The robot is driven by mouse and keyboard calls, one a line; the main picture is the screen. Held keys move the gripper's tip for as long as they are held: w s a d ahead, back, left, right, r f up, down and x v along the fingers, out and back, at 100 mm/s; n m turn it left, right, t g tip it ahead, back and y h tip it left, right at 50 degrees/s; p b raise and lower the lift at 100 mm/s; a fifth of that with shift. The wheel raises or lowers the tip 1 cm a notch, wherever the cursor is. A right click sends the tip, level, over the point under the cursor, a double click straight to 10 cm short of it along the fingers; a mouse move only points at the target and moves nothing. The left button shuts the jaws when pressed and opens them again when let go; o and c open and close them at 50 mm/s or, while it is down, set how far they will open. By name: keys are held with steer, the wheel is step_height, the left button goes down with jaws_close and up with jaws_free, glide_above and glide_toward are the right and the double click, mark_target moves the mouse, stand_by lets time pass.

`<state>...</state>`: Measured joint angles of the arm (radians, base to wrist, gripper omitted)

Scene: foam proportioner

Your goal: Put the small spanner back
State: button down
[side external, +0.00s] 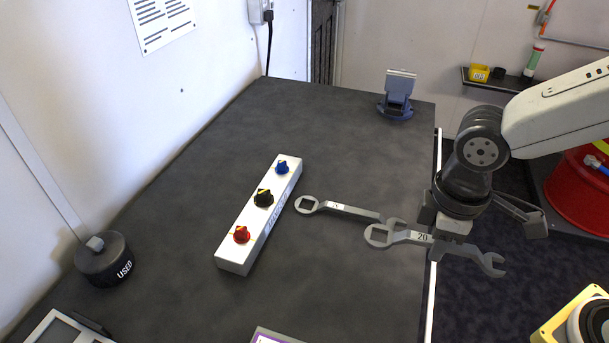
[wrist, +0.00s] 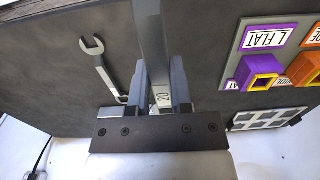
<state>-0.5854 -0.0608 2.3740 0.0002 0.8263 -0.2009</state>
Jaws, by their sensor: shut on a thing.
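My gripper (side external: 450,232) is shut on a grey spanner marked 20 (side external: 405,238), holding it level near the right edge of the table. In the wrist view the held spanner (wrist: 151,35) runs up between the two fingers (wrist: 160,85), its far end out of the picture. A second grey spanner (side external: 345,208) lies on the dark table, just left of the held one; its label is too small to read. In the wrist view it lies left of the fingers (wrist: 103,65). I cannot tell which spanner is smaller.
A white block with blue, black and red knobs (side external: 260,218) stands mid-table. A black USED pot (side external: 103,260) is at the left and a dark blue stand (side external: 396,100) at the back. The wrist view shows a label board (wrist: 285,50) with purple and orange sockets. The back-middle table is clear.

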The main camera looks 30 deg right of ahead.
steer(key=shift+w, duration=0.1)
steer(key=shift+w+a+f, duration=0.2)
steer(key=shift+w, duration=0.2)
steer(key=shift+w+a+f, duration=0.2)
steer(key=shift+w, duration=0.15)
steer(key=w+a+f, duration=0.3)
steer(key=w+f, duration=0.1)
steer(key=w, duration=0.3)
glide_above(346, 255)
steer(key=shift+s+d+f, duration=0.1)
steer(key=shift+f, duration=1.05)
steer(key=shift+s+d+f, duration=0.1)
steer(key=shift+f, duration=1)
steer(key=shift+a+f, duration=0.1)
steer(key=shift+w+f, duration=0.2)
steer(key=shift+f, duration=1.55)
steer(key=shift+f, duration=0.1)
